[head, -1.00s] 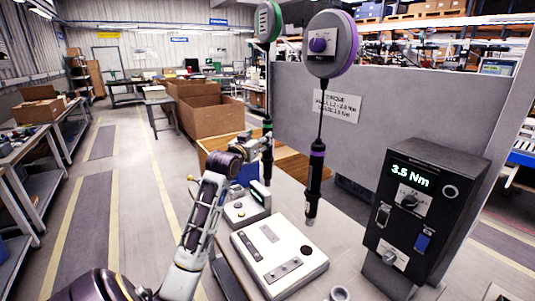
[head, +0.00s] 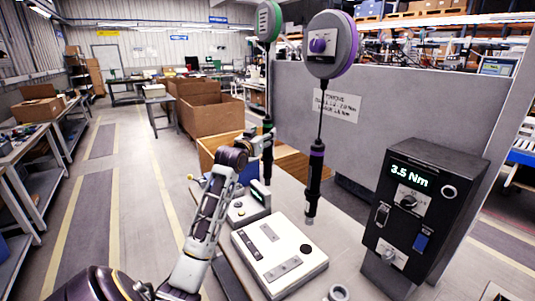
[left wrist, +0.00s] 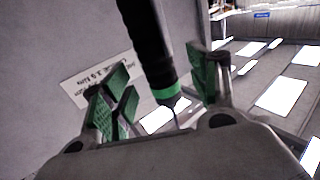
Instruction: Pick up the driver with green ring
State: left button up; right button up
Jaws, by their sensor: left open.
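The driver with the green ring (head: 267,158) hangs upright from the balancer with a green rim (head: 268,20) at the back of the bench. My left gripper (head: 264,141) is at its body in the head view. In the left wrist view the driver's dark body (left wrist: 148,45) and green ring (left wrist: 167,92) show between the green-padded fingers of my open left gripper (left wrist: 160,72). I see a gap on each side of the driver. In the head view the fingers are small and partly hidden by the driver. My right gripper is out of view.
A driver with a purple ring (head: 315,172) hangs nearer, right of the green one, under a purple-rimmed balancer (head: 331,44). A white panel (head: 280,262) and a small display box (head: 247,207) lie below. A black torque unit (head: 424,212) reading 3.5 Nm stands at right. A grey partition (head: 385,110) is behind.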

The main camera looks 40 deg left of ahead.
aim_at(267, 131)
pick_arm(q)
jog(key=p+x, duration=0.1)
jog(key=x, duration=0.3)
jog(key=shift+w, duration=0.3)
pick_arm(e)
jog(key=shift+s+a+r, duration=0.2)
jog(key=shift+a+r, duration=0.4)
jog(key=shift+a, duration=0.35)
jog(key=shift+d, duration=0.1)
pick_arm(q)
jog(key=shift+c, duration=0.7)
grip_shut()
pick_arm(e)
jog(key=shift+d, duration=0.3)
